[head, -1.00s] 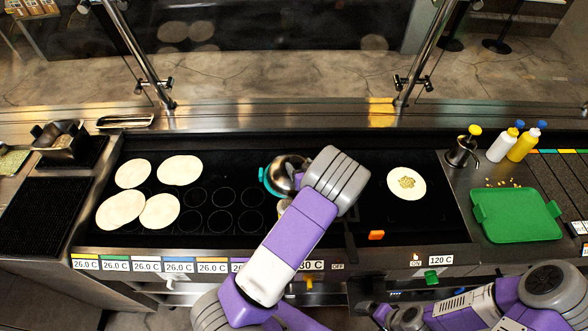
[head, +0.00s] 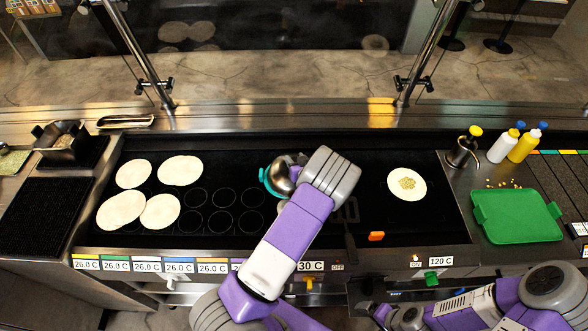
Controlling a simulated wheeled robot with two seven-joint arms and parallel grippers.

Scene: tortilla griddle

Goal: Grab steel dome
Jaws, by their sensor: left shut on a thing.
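The steel dome (head: 279,180) is a shiny rounded cover at the middle of the black griddle, just left of my left wrist in the head view. A turquoise piece (head: 264,175) shows along its left side. My left gripper (head: 300,163) is shut on the dome. My grey wrist hides most of the fingers and the dome's right side, so the exact grip point is not visible. The dome looks tilted; I cannot tell whether it touches the griddle.
Several plain tortillas (head: 121,209) lie on the griddle's left part. A topped tortilla (head: 406,184) lies to the right. A dark spatula with an orange end (head: 376,236) is near the front edge. A green board (head: 516,216) and sauce bottles (head: 522,146) stand at right.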

